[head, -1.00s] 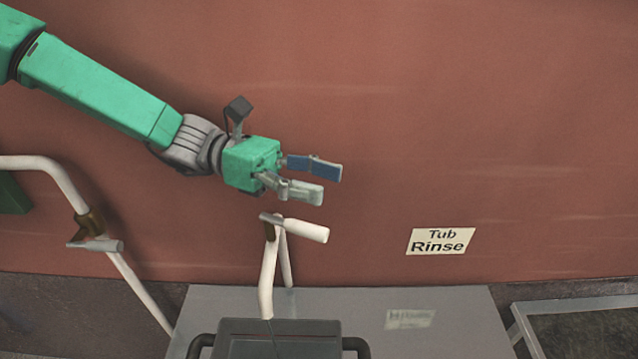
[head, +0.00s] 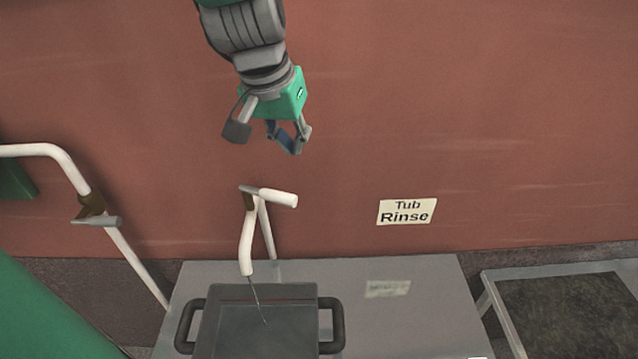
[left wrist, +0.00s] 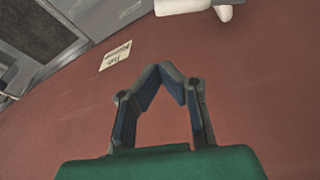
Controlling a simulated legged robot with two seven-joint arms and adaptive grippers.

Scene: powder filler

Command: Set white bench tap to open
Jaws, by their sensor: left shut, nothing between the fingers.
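The white bench tap (head: 246,240) rises behind a dark grey tub, with a brown joint at its top. Its white handle (head: 279,198) points right and slightly toward me. A thin line runs from the lower pipe end down over the tub; I cannot tell whether it is water. My left gripper (head: 294,148) hangs above the tap, apart from it, fingers pointing down and shut on nothing. In the left wrist view the fingertips (left wrist: 165,70) meet, and part of the handle (left wrist: 182,5) shows at the top edge. My right gripper is not in view.
The dark grey tub (head: 230,327) with black side handles stands on a grey bench (head: 420,300). A second white pipe (head: 50,151) with a grey lever stands at left. A "Tub Rinse" sign (head: 407,212) is on the red wall. A dark-topped stand (head: 565,315) is at right.

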